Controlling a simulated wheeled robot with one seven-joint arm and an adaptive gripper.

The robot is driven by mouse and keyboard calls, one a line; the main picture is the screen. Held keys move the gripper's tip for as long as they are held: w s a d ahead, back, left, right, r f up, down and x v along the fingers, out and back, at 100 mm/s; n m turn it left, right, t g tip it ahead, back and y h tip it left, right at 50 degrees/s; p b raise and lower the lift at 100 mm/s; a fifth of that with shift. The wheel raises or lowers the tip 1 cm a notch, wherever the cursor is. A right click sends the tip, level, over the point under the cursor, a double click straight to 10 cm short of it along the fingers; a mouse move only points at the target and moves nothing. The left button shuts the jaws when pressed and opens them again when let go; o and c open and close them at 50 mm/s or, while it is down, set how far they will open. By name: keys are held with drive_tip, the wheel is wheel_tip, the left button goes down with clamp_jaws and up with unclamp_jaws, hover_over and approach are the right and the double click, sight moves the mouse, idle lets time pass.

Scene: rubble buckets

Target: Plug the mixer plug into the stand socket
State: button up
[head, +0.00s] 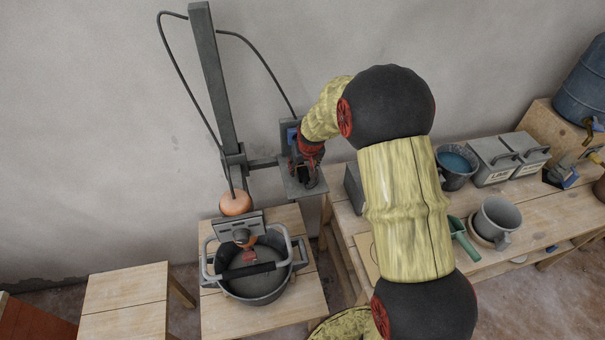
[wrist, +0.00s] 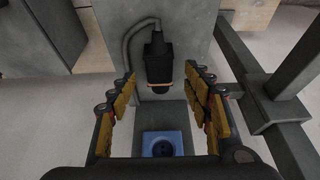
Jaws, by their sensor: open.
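The black mixer plug (wrist: 158,66), with an orange band at its near end, lies on a grey plate (wrist: 190,22) of the stand in the wrist view. Its cable bends away from its far end. In the head view my gripper (head: 305,168) hangs over the stand's small shelf and hides the plug.
The stand's tall grey post (head: 215,80) rises left of my gripper, with cables and an orange mixer (head: 236,205) over a dark bucket (head: 290,277). The workbench (head: 530,215) at right holds several buckets and boxes. A low wooden stool (head: 122,300) stands at left.

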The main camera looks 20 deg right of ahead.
drive_tip(key=x, duration=0.2)
drive_tip(key=shift+f, duration=0.4)
drive_tip(key=c, duration=1.3)
